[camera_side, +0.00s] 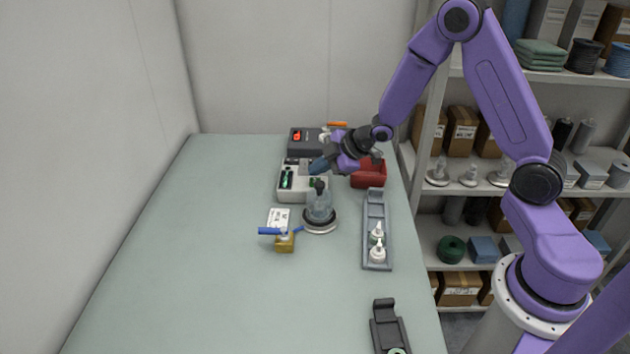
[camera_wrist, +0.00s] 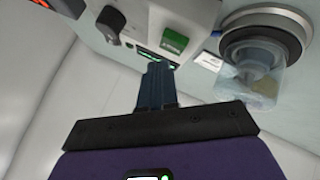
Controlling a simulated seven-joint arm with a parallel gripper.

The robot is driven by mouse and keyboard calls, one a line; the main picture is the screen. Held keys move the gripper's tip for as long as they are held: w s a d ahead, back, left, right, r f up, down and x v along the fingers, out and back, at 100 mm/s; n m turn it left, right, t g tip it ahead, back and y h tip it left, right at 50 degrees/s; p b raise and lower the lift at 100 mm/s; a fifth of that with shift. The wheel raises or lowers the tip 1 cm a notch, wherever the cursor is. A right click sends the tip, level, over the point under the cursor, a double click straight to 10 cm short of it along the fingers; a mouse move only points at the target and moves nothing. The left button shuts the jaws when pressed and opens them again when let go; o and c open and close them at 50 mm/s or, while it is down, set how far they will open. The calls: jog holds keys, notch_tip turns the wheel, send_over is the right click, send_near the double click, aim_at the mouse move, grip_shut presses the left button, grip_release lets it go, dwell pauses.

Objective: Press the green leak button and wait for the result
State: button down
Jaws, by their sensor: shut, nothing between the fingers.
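A white tester box (camera_side: 284,195) stands near the back of the table. Its square green button (camera_wrist: 174,42) shows clearly in the wrist view, with a small green-lit display (camera_wrist: 150,54) and a dark knob beside it. My gripper (camera_side: 318,166) is over the box in the side view, pointing down. In the wrist view my gripper (camera_wrist: 157,70) has its blue fingers together and empty, with the tips just short of the green button in the picture. I cannot tell whether they touch anything. The button face looks uncovered in the wrist view.
A clear vessel (camera_side: 319,206) stands on a round base just in front of the tester. A dark box (camera_side: 300,140) with red digits is behind it, a red bin (camera_side: 369,174) to the right. A grey rack (camera_side: 374,210) holds white bottles. The left table is clear.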

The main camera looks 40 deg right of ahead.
jog(key=shift+f, duration=0.2)
dwell(0.5)
jog(key=shift+f, duration=0.25)
jog(key=shift+f, duration=0.45)
dwell(0.7)
dwell(0.3)
jog(key=shift+r, duration=0.85)
jog(key=shift+r, duration=0.15)
jog(key=shift+r, duration=2.4)
